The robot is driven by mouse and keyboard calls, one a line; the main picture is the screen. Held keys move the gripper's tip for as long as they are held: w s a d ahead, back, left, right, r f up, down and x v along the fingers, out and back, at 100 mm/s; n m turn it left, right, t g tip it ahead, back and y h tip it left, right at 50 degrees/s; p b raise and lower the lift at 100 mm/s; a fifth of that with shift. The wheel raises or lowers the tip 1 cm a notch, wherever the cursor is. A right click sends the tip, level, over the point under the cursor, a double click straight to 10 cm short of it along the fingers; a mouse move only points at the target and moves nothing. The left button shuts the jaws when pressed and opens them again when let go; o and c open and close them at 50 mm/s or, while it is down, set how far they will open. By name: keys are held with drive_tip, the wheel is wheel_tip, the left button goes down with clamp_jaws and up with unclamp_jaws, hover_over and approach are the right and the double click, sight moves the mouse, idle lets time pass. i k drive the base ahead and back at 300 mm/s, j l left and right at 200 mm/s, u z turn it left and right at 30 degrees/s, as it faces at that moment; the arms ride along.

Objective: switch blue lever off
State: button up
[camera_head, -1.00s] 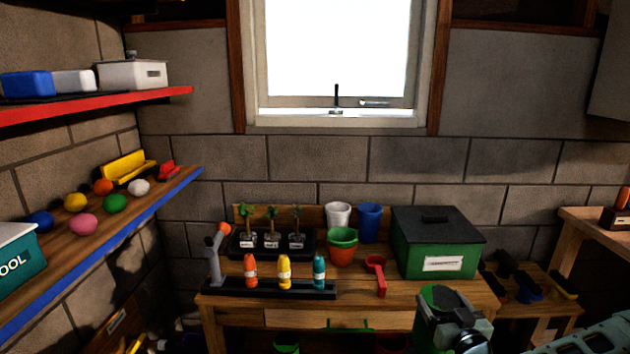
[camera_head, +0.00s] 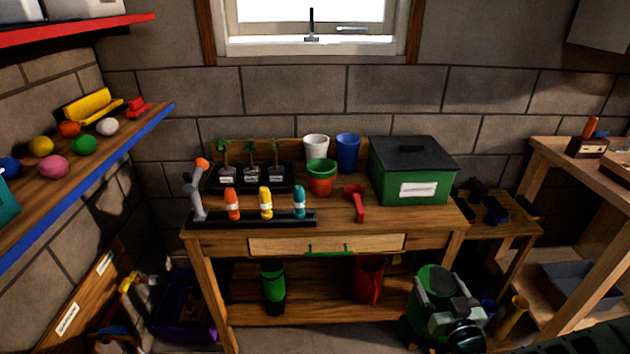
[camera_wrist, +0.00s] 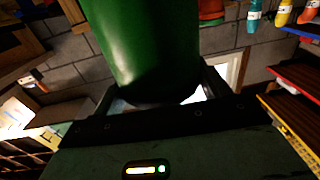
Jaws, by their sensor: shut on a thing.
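The blue lever (camera_head: 299,201), teal-blue with a white band, stands upright at the right end of a black bar on the workbench. An orange lever (camera_head: 232,203) and a yellow lever (camera_head: 265,203) stand beside it. All three also show in the wrist view, where the blue lever (camera_wrist: 255,16) is near the top right. My gripper (camera_head: 450,310) is at the lower right, in front of the bench and apart from the levers. In the wrist view its fingers (camera_wrist: 160,92) are closed around a smooth green object (camera_wrist: 145,45), whose far end is cut off.
On the workbench (camera_head: 350,221) are seedlings, cups (camera_head: 321,177), a red scoop (camera_head: 355,199) and a green box (camera_head: 412,178). A grey jointed stand (camera_head: 195,190) is left of the levers. A shelf with coloured balls (camera_head: 84,145) juts in at left.

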sight(113, 329)
drive_tip(key=j+u, duration=0.1)
drive_tip(key=u, duration=0.4)
drive_tip(key=i+u, duration=0.15)
drive_tip(key=u, duration=0.35)
